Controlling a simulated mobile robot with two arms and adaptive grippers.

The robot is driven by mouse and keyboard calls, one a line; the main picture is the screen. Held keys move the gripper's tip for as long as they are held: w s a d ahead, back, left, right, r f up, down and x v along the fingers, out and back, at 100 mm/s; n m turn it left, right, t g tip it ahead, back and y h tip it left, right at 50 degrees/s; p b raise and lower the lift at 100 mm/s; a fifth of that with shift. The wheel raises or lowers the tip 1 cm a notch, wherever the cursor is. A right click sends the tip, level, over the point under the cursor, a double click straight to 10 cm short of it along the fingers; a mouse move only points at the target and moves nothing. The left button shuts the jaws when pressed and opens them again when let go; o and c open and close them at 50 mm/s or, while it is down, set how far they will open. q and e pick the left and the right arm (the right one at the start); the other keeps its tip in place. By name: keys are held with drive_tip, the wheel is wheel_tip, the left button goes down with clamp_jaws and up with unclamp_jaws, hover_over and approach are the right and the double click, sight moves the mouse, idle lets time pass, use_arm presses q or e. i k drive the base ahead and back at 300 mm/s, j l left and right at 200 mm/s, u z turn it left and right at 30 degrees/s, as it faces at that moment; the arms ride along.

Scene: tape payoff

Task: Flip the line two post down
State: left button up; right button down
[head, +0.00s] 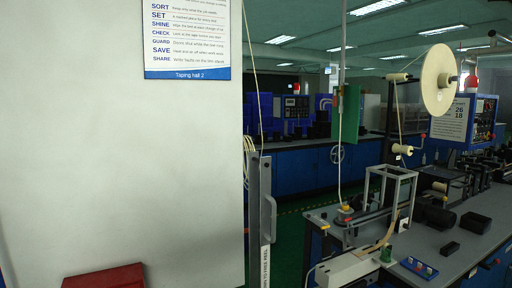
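A tall grey post (264,212) with a handle-like bracket on its right side stands near the wall's edge, left of the workbench. A white label with vertical lettering (265,266) is on its lower part; the wording is too small to read surely. I cannot tell whether this is the line two post. A thin pole (341,120) with a green panel (349,113) rises from the bench, with a yellow and red piece at its foot. Neither of my grippers is in view.
The bench (453,236) at the right carries a metal frame (388,190), black boxes, a small blue button panel (419,267) and a large cream reel (438,80) above. A white wall (120,170) fills the left, with a red box (104,277) below. Green floor shows between.

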sight(267, 201)
drive_tip(key=i+j+z, duration=0.1)
drive_tip(key=i, duration=0.35)
drive_tip(key=i+j+z, duration=0.15)
drive_tip(key=i, duration=0.3)
